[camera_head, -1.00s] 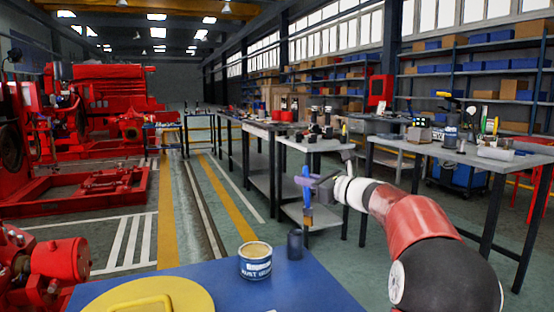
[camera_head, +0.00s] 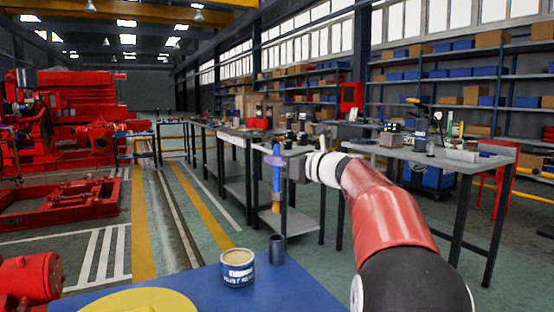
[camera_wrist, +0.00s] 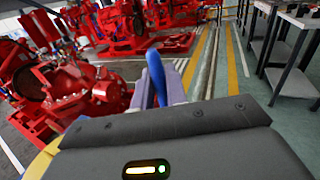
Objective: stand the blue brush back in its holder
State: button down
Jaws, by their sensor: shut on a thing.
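The blue brush (camera_head: 276,182) is upright in my gripper (camera_head: 279,163), blue handle up and tan bristles down. My gripper is shut on its handle. The dark, open-topped cylindrical holder (camera_head: 277,250) stands on the blue tabletop (camera_head: 302,290). In the head view the bristles appear above the holder, with a gap between them; the depth between the two is hard to judge. In the wrist view the blue handle (camera_wrist: 156,76) shows between the fingers, and the holder is not seen.
A labelled tin (camera_head: 238,269) stands close to the left of the holder. A yellow round object (camera_head: 140,300) lies at the table's front left. Grey workbenches (camera_head: 440,157) stand beyond my arm. Red machinery (camera_head: 60,185) is at the left.

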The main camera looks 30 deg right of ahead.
aim_at(277, 212)
jog(key=shift+f+b, duration=3.75)
jog(key=shift+f, duration=1.85)
jog(key=shift+f+b, duration=1)
jog(key=shift+f, duration=0.35)
jog(key=c, duration=1.3)
grip_release()
jog(key=shift+r+p, duration=4.3)
jog(key=shift+r, duration=0.25)
